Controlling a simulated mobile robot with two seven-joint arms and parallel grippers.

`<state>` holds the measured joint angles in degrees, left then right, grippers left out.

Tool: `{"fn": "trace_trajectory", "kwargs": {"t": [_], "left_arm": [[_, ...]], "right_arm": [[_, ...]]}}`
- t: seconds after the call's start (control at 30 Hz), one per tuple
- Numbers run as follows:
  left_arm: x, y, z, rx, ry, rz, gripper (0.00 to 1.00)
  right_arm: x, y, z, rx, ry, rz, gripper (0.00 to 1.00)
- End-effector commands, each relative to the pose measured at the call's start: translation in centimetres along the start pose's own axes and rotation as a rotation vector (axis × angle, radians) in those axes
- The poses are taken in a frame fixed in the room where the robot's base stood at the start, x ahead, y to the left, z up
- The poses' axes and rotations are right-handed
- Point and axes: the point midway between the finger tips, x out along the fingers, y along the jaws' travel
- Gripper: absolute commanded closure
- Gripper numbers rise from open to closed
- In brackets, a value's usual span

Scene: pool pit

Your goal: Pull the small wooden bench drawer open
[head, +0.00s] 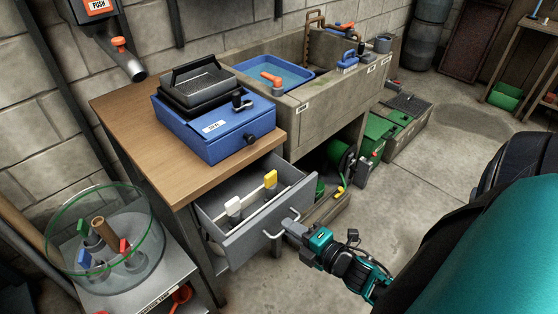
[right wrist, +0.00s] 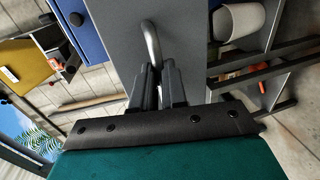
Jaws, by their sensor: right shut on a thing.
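The bench drawer (head: 247,240) is grey and stands pulled out from under the wooden bench top (head: 135,126). Inside it lie a white-topped item (head: 233,205) and a yellow-topped item (head: 270,181), with a divider between. My right gripper (head: 292,230) is shut on the metal drawer handle (head: 272,232) at the drawer's front. In the right wrist view the fingers (right wrist: 160,88) close around the curved handle (right wrist: 151,42) against the grey drawer front (right wrist: 185,40). My left gripper is in neither view.
A blue box (head: 220,142) with a black tray sits on the bench. A stone sink (head: 320,95) holds a blue basin (head: 275,72). A glass bowl (head: 105,235) stands on a low cabinet at left. Green boxes (head: 385,130) line the floor behind. The floor (head: 440,165) at right is clear.

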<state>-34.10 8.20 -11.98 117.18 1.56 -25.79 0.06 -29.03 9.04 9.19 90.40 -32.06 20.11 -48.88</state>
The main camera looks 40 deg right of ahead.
Motion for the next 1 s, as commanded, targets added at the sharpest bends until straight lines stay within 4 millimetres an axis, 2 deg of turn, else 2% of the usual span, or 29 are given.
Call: {"fn": "trace_trajectory", "kwargs": {"t": [0.03,0.2,0.4,0.6,1.0], "left_arm": [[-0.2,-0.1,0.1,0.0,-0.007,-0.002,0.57],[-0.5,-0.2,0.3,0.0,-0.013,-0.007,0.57],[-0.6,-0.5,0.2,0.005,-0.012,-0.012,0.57],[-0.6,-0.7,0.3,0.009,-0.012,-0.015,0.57],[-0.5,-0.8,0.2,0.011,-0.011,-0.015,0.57]], "right_arm": [[-1.0,-0.2,-0.1,0.001,0.0,-0.003,1.0],[-3.5,-0.7,-0.1,0.002,0.0,-0.002,1.0],[-5.3,-1.1,-0.1,0.001,0.0,0.0,1.0],[-6.3,-1.3,0.0,0.001,0.0,0.001,1.0],[-6.5,-1.4,0.0,0.0,0.001,0.002,1.0]]}}
